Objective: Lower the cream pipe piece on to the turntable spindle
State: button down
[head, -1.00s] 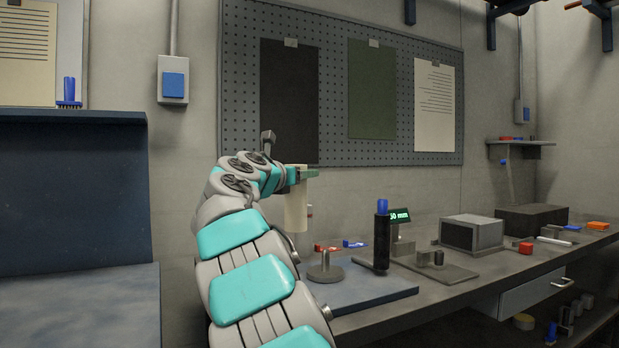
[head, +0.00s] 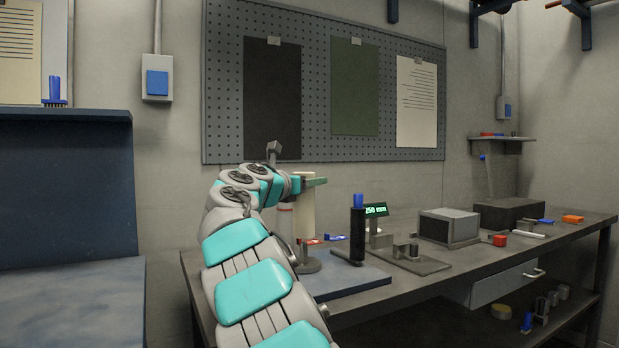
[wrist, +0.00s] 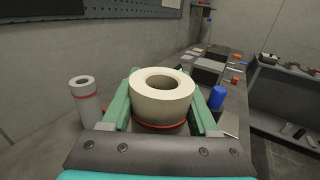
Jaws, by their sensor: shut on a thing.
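The cream pipe piece (head: 303,212) is upright in my gripper (head: 314,181). In the wrist view the green fingers of my gripper (wrist: 160,104) are shut on either side of the cream pipe piece (wrist: 148,105), with its open top facing the camera. The turntable spindle (head: 307,250) stands on a round grey base (head: 308,266) on the blue-grey board. In the head view the pipe's lower end shows just above the spindle, roughly in line with it. Whether they touch I cannot tell. The wrist view hides the spindle behind the pipe.
A white pipe with a red band (wrist: 86,102) stands left of my gripper. A dark post with a blue top (head: 357,232) stands to the right on the board (head: 350,282). Behind it is a display reading 250 mm (head: 376,211). Grey boxes stand farther right.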

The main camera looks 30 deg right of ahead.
aim_at(309, 208)
jog(key=shift+f+b, duration=3.25)
jog(key=shift+f+p, duration=0.15)
jog(key=shift+p, duration=0.3)
jog(key=shift+c, duration=0.4)
grip_release()
